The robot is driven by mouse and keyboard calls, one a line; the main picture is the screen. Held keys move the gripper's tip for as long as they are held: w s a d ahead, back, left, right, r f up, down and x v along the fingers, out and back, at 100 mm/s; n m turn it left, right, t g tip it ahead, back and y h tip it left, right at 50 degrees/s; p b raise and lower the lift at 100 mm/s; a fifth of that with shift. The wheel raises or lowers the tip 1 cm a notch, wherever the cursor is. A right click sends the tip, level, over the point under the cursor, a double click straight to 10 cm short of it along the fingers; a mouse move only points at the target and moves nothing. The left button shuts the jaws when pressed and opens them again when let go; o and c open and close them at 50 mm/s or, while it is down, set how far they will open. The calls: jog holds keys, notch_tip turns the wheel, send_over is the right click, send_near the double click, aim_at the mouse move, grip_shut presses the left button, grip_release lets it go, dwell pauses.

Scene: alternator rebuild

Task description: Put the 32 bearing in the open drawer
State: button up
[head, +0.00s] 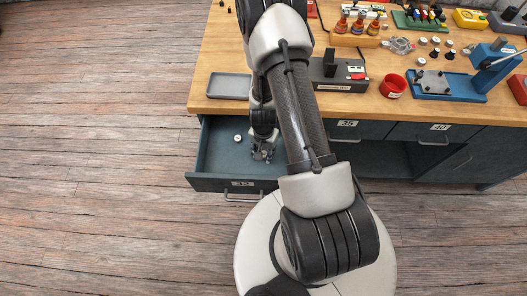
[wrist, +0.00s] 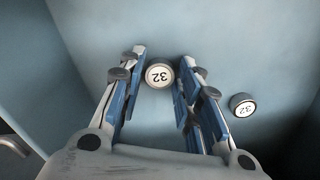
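The open drawer (head: 218,160) is pulled out at the bench's left end, and the label on its front appears to read 32. My gripper (head: 262,155) is down inside it. In the wrist view my gripper (wrist: 162,62) is open, with small gaps on both sides of a round bearing marked 32 (wrist: 160,75) between the fingertips. This bearing appears to be on the drawer floor. A second bearing marked 32 (wrist: 243,104) lies on the floor outside the right finger. One bearing (head: 238,137) shows in the head view; the other is hidden by my gripper.
A grey tray (head: 229,86) lies on the bench above the drawer. A black device (head: 338,75), a red bowl (head: 393,86) and a blue press (head: 465,84) stand to the right. Drawers 35 (head: 347,129) and 40 (head: 438,133) are shut. Drawer walls surround my gripper closely.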

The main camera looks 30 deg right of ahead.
jog(key=shift+o, duration=1.1)
jog(key=shift+r, duration=0.1)
jog(key=w+a+r+n+t+p, duration=0.15)
jog(key=r+p, duration=0.25)
jog(key=r, duration=1)
jog(key=w+a+r+n+p, duration=0.1)
jog(key=a+r+n+p, duration=0.2)
jog(key=r, duration=1)
jog(key=w+a+r+n+t+p, duration=0.15)
jog(key=r+p, duration=0.35)
jog(key=r, duration=0.9)
jog(key=s+a+r+n, duration=0.2)
jog(key=s+r, duration=0.6)
jog(key=s, duration=0.1)
jog(key=s+a+r+n+t, duration=0.1)
jog(key=s+a+r+n, duration=0.1)
jog(key=s+r, duration=0.6)
jog(key=shift+s+a+n+t, duration=0.3)
jog(key=shift+s+a+n, duration=0.05)
jog(key=shift+n, duration=0.35)
